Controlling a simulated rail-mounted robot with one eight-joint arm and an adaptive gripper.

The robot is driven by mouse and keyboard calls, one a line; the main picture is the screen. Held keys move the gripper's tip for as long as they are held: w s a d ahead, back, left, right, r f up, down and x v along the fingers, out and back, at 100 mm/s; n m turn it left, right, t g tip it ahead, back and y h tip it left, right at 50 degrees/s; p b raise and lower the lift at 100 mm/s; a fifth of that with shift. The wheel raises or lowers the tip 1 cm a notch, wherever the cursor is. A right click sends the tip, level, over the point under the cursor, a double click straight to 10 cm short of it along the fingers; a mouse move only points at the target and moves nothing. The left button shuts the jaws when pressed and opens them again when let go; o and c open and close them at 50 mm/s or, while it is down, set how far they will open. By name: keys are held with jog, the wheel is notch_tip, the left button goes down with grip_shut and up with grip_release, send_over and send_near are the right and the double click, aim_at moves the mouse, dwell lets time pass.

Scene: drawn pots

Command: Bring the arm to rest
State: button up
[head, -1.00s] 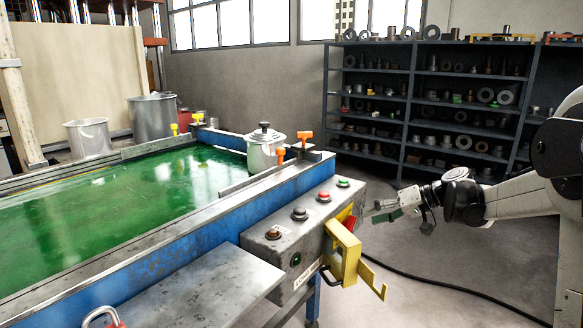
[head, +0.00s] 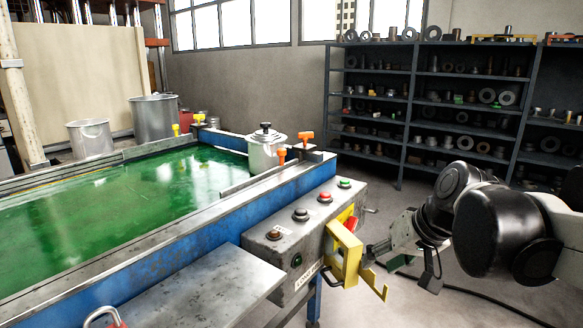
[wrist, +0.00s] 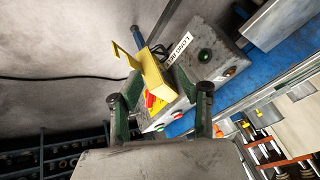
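My gripper (head: 380,250) is at the right of the control box in the head view, beside the yellow guard bracket. It is partly hidden by my own wrist and arm links, which are folded close to the camera. In the wrist view my gripper (wrist: 160,95) has its two green-sided fingers apart with nothing held between them. The control box (wrist: 205,62) and the yellow bracket (wrist: 150,72) with a red knob (wrist: 150,99) lie beyond the fingertips. I cannot tell the exact gap between fingers and bracket.
A blue-framed table with a green surface (head: 120,205) fills the left. A lidded white pot (head: 265,150) stands at its far right corner. The control box (head: 285,235) has several buttons. Shelves of metal parts (head: 465,105) stand behind. A black cable crosses the open floor.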

jog(key=s+d+f+t+h, duration=0.1)
jog(key=s+f+h, duration=0.1)
jog(key=s, duration=0.5)
jog(key=s+d+f+t+h, duration=0.1)
jog(key=s+f, duration=0.2)
jog(key=s, duration=0.4)
notch_tip(320, 180, up, 13)
jog(key=p, duration=1.3)
